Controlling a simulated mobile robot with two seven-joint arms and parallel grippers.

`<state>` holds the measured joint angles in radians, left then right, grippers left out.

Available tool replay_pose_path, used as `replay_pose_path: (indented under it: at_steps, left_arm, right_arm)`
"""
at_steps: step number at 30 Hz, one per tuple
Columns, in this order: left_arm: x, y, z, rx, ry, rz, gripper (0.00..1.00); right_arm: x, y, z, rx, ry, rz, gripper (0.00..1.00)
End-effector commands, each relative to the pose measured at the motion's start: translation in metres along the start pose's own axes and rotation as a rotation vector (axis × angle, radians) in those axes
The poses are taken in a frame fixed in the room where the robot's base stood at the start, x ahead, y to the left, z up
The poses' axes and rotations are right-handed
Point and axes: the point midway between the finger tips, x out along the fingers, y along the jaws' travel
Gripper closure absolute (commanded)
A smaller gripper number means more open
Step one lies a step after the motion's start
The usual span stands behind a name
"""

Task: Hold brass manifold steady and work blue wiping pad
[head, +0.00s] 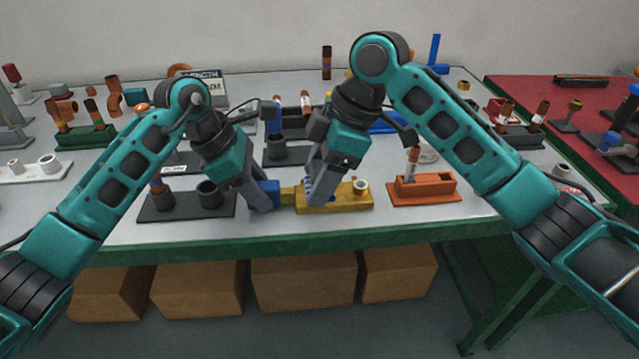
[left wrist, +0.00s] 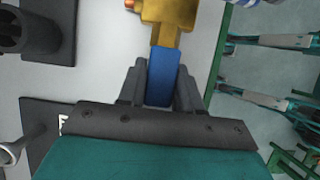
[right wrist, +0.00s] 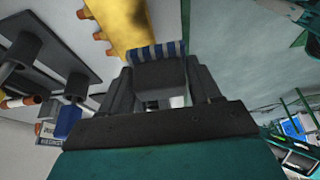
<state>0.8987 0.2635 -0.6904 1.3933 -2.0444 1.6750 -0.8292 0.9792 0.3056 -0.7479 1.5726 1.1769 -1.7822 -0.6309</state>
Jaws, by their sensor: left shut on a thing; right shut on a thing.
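The brass manifold (head: 345,198), a yellow-gold block, lies near the front edge of the table in the head view. Its blue end (left wrist: 162,75) sits between the fingers of my left gripper (left wrist: 161,82), which is shut on it. My right gripper (head: 318,190) is shut on the grey back of the blue wiping pad (right wrist: 158,51), which has blue and white stripes. The pad is at the manifold's left part, by its front side. The manifold also shows beyond the pad in the right wrist view (right wrist: 122,22). Whether pad and brass touch is hard to tell.
A dark stand with posts (head: 188,206) is left of my left gripper. An orange holder (head: 424,190) stands just right of the manifold. Other dark stands (head: 280,153) are behind. The green table edge (head: 300,240) runs close in front; cardboard boxes (head: 303,283) sit below.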

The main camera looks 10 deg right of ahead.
Motion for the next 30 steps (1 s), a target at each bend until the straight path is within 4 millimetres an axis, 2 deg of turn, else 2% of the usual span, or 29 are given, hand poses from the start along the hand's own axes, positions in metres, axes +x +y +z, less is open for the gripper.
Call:
replay_pose_path:
  at_steps: [13,29,30]
  left_arm:
    - [0.000,0.000,0.000,0.000,0.000,0.000,1.00]
    - [0.000,0.000,0.000,0.001,0.000,-0.001,1.00]
    - [0.000,0.000,0.000,0.001,0.000,-0.001,0.65]
  right_arm:
    - [-0.036,0.000,-0.015,-0.001,0.001,0.002,0.66]
    - [-0.040,0.000,-0.016,-0.001,0.000,0.001,0.66]
    - [-0.039,0.000,-0.016,-0.001,0.000,0.001,0.66]
